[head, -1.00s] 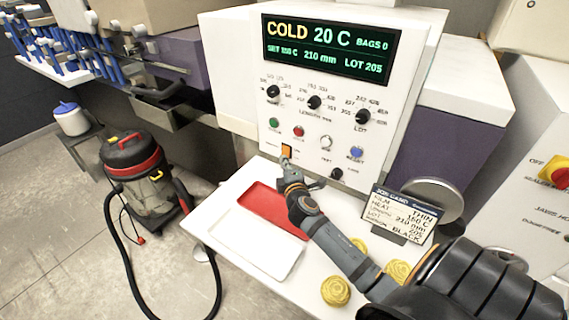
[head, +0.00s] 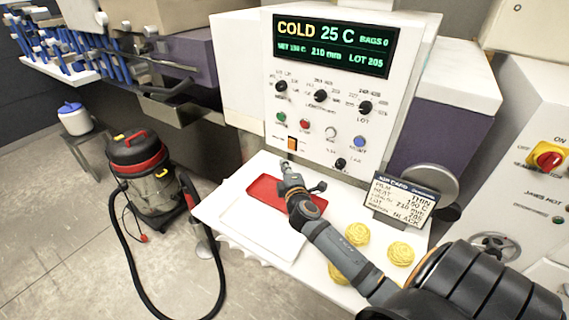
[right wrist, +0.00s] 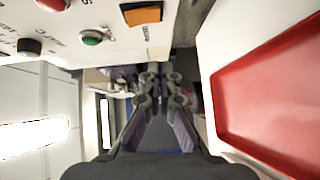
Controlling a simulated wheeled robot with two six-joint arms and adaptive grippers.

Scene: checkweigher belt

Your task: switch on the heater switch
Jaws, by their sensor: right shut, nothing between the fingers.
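The heater switch, an orange rocker (head: 292,144), sits at the lower left of the white control panel (head: 318,130). It also shows at the top of the right wrist view (right wrist: 142,14). The panel display (head: 333,46) reads COLD 25 C. My right gripper (head: 286,165) is shut and empty, a little below the switch and apart from it, above the red tray's back edge. In the right wrist view its fingers (right wrist: 153,75) point forward, with the panel at the top left. My left gripper is not in view.
A red tray (head: 262,186) and a white tray (head: 250,232) lie on the white shelf below the panel. A job card (head: 401,200) and several yellow coils (head: 357,234) are at the right. Knobs and coloured buttons (head: 281,117) sit above the switch.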

